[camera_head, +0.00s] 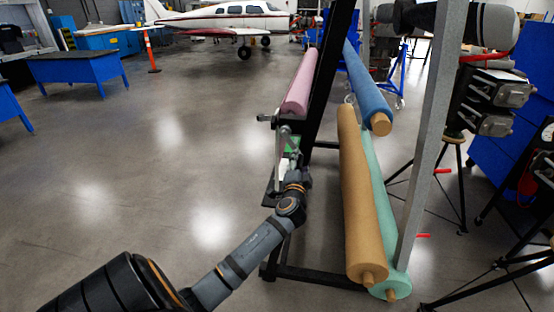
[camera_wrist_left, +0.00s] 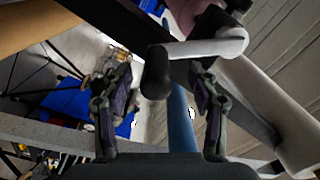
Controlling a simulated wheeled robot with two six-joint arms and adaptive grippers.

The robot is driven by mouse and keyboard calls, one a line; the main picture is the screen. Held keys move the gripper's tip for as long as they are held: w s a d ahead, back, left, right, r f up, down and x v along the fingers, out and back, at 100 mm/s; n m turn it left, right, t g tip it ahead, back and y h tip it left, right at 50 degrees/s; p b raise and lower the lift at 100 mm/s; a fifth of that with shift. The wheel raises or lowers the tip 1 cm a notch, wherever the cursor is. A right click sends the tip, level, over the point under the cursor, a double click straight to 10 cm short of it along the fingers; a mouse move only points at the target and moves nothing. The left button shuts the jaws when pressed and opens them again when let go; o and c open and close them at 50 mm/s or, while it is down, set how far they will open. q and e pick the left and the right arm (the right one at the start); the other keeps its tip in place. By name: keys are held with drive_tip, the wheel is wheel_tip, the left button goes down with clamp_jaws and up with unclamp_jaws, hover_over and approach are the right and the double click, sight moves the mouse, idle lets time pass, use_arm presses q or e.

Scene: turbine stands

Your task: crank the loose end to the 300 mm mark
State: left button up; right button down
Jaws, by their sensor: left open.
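A pink roll (camera_head: 301,82) sits high on the left side of a dark rack. Below its near end a light grey crank arm (camera_wrist_left: 207,48) with a dark handle (camera_wrist_left: 156,74) shows in the left wrist view. My left gripper (camera_head: 290,162) is at the rack's left side, below the pink roll. In the left wrist view its two fingers (camera_wrist_left: 160,95) are spread apart, and the dark handle appears in the gap toward their tips. I cannot tell whether they touch it. The loose end and the 300 mm mark cannot be made out. My right gripper is not in view.
The dark rack post (camera_head: 327,75) stands close beside my left gripper. A blue roll (camera_head: 368,88), a brown roll (camera_head: 359,200) and a green roll (camera_head: 386,215) are on its right. A grey post (camera_head: 433,125) stands further right.

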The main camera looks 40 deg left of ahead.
use_arm(q)
drive_tip(key=shift+s, duration=0.15)
drive_tip(key=v, duration=0.7)
idle(0.3)
idle(0.4)
drive_tip(key=s+f+g+h, duration=0.3)
drive_tip(key=f+g+h, duration=0.15)
drive_tip(key=f, duration=2.25)
drive_tip(key=s+d+f+n+g+h, duration=0.1)
drive_tip(key=s+d+f+g, duration=0.1)
drive_tip(key=s+f, duration=0.55)
drive_tip(key=s+d+f+n+g+h, duration=0.15)
drive_tip(key=s+f, duration=0.35)
drive_tip(key=f, duration=0.6)
drive_tip(key=s+d+f+n+g, duration=0.1)
drive_tip(key=s+f, duration=0.4)
drive_tip(key=s, duration=0.5)
drive_tip(key=s+d+f+n+g+h, duration=0.1)
drive_tip(key=s+d+f+g, duration=0.2)
drive_tip(key=s, duration=0.6)
drive_tip(key=s+d+f+n+g, duration=0.1)
drive_tip(key=s+d+f+g, duration=0.1)
drive_tip(key=s+f, duration=0.5)
drive_tip(key=s, duration=0.3)
drive_tip(key=shift+s+d+f, duration=0.15)
drive_tip(key=shift+s+d, duration=0.15)
